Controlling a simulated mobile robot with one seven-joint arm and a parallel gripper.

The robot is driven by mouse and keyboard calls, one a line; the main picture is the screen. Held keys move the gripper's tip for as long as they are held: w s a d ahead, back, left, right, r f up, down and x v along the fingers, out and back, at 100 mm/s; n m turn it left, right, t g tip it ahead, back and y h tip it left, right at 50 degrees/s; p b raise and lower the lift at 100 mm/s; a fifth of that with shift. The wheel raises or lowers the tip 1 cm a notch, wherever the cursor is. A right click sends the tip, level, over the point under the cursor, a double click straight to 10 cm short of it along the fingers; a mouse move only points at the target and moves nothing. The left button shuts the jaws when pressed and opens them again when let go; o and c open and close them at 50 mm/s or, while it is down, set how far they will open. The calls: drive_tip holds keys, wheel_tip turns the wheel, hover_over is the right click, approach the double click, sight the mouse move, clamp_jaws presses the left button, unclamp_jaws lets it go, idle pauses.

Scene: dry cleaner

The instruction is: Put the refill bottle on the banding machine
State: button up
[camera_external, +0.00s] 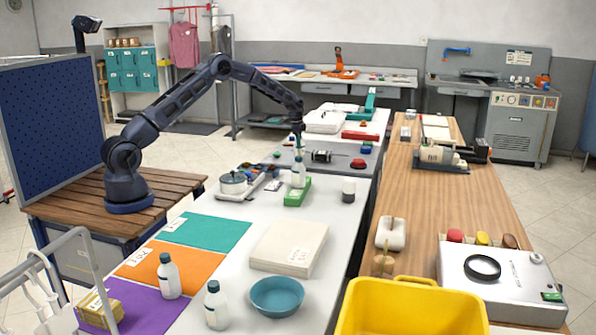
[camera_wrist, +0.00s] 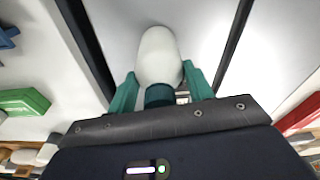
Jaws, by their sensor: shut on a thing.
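My gripper (camera_external: 298,151) points down over the far part of the white table. Its teal fingers (camera_wrist: 158,92) are shut on a white bottle with a dark teal cap, taken to be the refill bottle (camera_external: 298,173). It also shows in the wrist view (camera_wrist: 159,55). The bottle hangs roughly upright, and in the external view its lower end overlaps a green block or tray (camera_external: 296,194). Whether it touches anything below is unclear. The banding machine is not certain. A dark device with pale rolls (camera_external: 440,157) on the wooden counter may be it.
Two similar white bottles (camera_external: 169,276) (camera_external: 215,306) stand at the near left. A yellow bin (camera_external: 410,308) and a white box with a black ring (camera_external: 500,280) are at the near right. The wooden counter's middle is clear.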

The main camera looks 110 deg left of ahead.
drive_tip(key=o, duration=1.2)
drive_tip(key=shift+c, duration=0.2)
drive_tip(key=r, duration=0.4)
drive_tip(key=s+r, duration=0.1)
drive_tip(key=r, duration=0.7)
drive_tip(key=shift+s+d, duration=0.1)
drive_tip(key=shift+s, duration=0.15)
